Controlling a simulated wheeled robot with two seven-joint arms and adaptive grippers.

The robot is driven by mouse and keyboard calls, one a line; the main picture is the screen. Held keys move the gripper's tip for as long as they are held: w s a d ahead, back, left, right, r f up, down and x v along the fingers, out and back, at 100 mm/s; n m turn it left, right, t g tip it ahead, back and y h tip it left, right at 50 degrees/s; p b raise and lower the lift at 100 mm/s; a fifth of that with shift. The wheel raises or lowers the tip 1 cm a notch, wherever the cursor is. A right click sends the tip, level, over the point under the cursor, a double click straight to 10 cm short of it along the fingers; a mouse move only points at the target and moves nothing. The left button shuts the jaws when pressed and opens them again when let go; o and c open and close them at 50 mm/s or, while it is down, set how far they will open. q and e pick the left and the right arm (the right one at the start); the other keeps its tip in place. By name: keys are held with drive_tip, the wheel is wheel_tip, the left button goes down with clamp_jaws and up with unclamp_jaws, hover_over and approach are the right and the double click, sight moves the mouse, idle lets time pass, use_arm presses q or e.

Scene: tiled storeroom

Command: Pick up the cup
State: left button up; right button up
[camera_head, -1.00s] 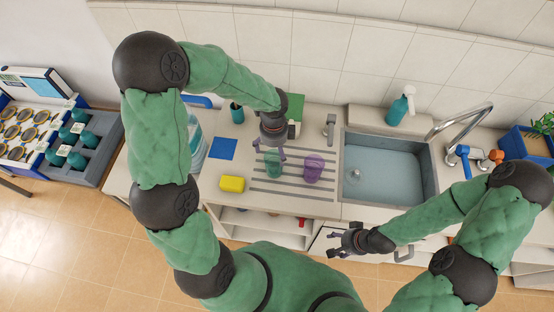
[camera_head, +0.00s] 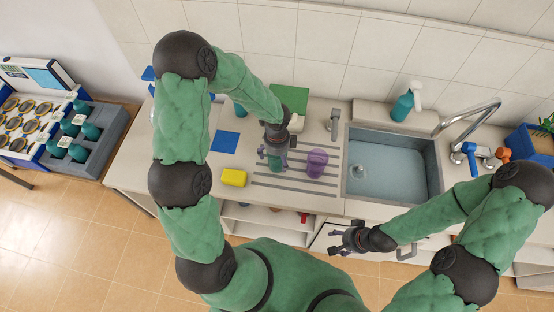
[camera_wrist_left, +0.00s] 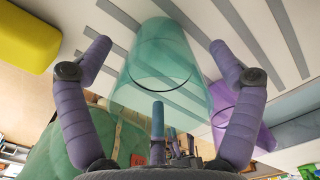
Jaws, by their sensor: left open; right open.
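A clear green cup (camera_head: 277,162) stands on the grey-striped drainboard beside the sink, partly hidden by my left gripper in the head view. A clear purple cup (camera_head: 316,163) stands just right of it. My left gripper (camera_head: 272,157) is open at the green cup. In the left wrist view, its two fingers (camera_wrist_left: 160,62) are spread on either side of the green cup (camera_wrist_left: 163,70), with gaps visible. The purple cup (camera_wrist_left: 240,118) shows there behind the right finger. My right gripper (camera_head: 338,239) is open and empty in front of the counter, below the sink.
A yellow sponge (camera_head: 234,177) and a blue cloth (camera_head: 224,142) lie left of the drainboard. The sink (camera_head: 391,168) with a faucet (camera_head: 468,118) is to the right. A spray bottle (camera_head: 403,104) stands behind the sink.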

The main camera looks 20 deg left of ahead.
use_arm(q)
drive_tip(key=c, duration=1)
drive_tip(key=shift+r, duration=0.1)
drive_tip(key=shift+c, duration=0.2)
